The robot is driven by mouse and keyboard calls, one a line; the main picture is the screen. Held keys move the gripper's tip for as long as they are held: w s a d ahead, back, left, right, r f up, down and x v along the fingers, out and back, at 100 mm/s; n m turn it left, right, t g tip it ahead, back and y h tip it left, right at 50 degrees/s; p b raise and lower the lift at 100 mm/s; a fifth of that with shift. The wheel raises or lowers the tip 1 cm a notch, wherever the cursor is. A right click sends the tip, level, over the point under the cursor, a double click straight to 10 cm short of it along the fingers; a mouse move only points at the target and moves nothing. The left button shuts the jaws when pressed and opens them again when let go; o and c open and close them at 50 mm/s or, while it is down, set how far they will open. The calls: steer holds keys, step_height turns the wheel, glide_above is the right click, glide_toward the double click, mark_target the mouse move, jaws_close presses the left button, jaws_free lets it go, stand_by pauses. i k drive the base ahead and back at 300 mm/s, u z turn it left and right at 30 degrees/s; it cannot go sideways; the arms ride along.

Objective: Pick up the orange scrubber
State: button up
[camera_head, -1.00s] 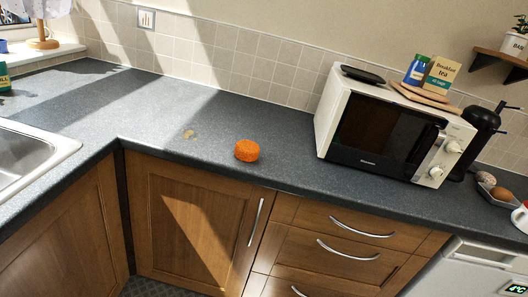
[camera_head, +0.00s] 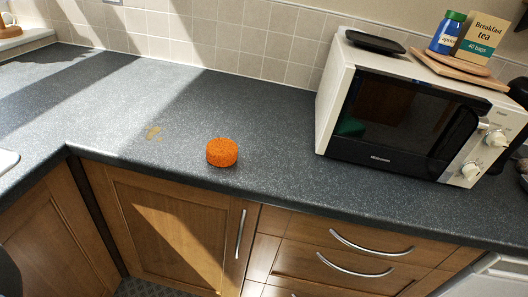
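The orange scrubber (camera_head: 222,153) is a short round, rough-textured disc. It lies flat on the dark speckled countertop (camera_head: 270,135), close to the counter's front edge and left of the microwave. Nothing covers it. My gripper's fingers do not show in this view. A dark rounded shape cut off at the lower left edge cannot be made out.
A white microwave (camera_head: 400,110) stands to the right, with a board, a jar (camera_head: 445,32) and a tea box (camera_head: 484,38) on top. A sink edge (camera_head: 6,160) shows at far left. The counter around the scrubber is clear.

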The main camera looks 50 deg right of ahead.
mark_target(220, 152)
steer(key=z, duration=0.1)
steer(key=i, duration=1)
steer(key=u, duration=0.05)
